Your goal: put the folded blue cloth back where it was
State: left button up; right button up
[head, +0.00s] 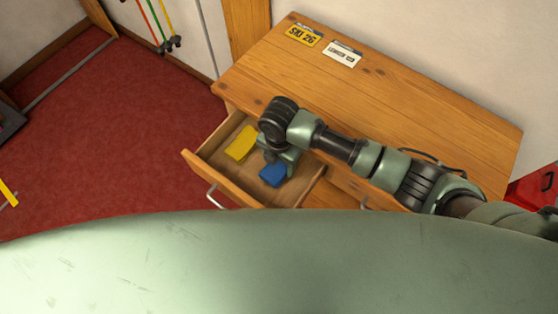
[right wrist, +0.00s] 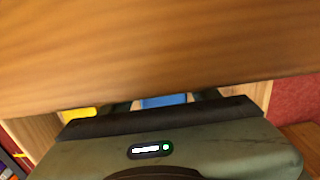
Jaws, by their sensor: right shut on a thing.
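The folded blue cloth (head: 273,175) is at the open drawer (head: 201,174), seen from above. My right gripper (head: 277,166) reaches down at the drawer and is shut on the blue cloth. In the right wrist view the cloth (right wrist: 164,101) shows between the two fingers, partly hidden by the gripper body. I cannot tell whether the cloth touches the drawer floor. My left gripper is not in view.
A folded yellow thing (head: 241,145) lies in the drawer, left of the gripper. The wooden bench top (head: 410,95) above the drawer carries two small plates, one yellow (head: 303,36) and one white (head: 342,54). A red thing (head: 532,190) is at the right.

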aim_at(279, 165)
jog(key=shift+s+a+f, duration=0.1)
jog(key=shift+f, duration=0.1)
jog(key=shift+f, duration=0.2)
jog(key=o, duration=1.3)
jog(key=shift+r, duration=0.15)
notch_tip(279, 165, up, 12)
jog(key=shift+r, duration=0.1)
